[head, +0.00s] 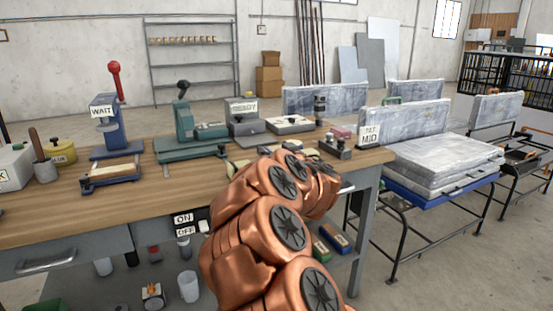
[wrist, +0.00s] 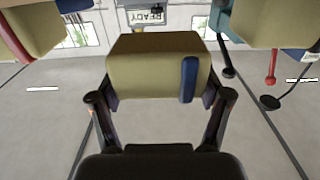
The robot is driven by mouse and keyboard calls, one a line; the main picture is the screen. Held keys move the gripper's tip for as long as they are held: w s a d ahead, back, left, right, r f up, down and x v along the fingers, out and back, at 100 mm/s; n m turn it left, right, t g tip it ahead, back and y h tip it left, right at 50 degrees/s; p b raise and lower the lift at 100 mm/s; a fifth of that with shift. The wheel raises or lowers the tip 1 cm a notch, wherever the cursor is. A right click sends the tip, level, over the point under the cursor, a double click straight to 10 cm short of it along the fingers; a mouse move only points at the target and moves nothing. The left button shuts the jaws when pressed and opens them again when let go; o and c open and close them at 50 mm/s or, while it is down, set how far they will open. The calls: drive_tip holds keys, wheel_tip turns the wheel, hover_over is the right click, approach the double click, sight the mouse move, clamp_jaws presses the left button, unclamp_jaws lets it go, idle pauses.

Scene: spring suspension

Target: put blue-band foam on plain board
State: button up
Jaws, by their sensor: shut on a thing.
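A tan foam block (wrist: 150,68) with a dark blue band (wrist: 188,80) near its right end sits between the two fingers of my gripper (wrist: 160,92) in the wrist view. The fingers are shut on its sides. In the head view my copper arm hides the gripper and most of what is behind it. A small tan piece (head: 238,164) shows at the arm's left edge; I cannot tell whether it is the held foam. I cannot tell which surface is the plain board; a light wooden board (head: 110,172) lies in front of the WAIT press.
The workbench (head: 60,215) carries the blue WAIT press (head: 108,132), a green press (head: 185,128) and a grey READY unit (head: 245,118). Other tan blocks show at the wrist view's top left (wrist: 35,24) and top right (wrist: 270,22). Grey slabs (head: 430,160) lie on a rack at right.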

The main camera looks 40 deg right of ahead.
drive_tip(key=shift+w+d+f, duration=0.1)
drive_tip(key=shift+w+d, duration=0.35)
drive_tip(key=shift+d, duration=0.35)
wheel_tip(320, 180, down, 2)
drive_tip(key=shift+w+f+b, duration=0.1)
drive_tip(key=shift+b, duration=0.7)
drive_tip(key=shift+f+p, duration=0.4)
drive_tip(key=shift+f, duration=0.2)
drive_tip(key=o, duration=1)
drive_tip(key=shift+f+b, duration=0.15)
drive_tip(key=shift+b, duration=0.65)
drive_tip(key=shift+s+a+r+p, duration=0.1)
drive_tip(key=shift+s+r+p, duration=0.2)
drive_tip(key=shift+s, duration=0.2)
drive_tip(key=shift+a+p+v, duration=0.2)
drive_tip(key=shift+p+v, duration=0.35)
drive_tip(key=shift+v, duration=1.15)
drive_tip(key=shift+a+p+v, duration=0.15)
drive_tip(key=shift+p+v, duration=0.4)
drive_tip(key=shift+v, duration=1.15)
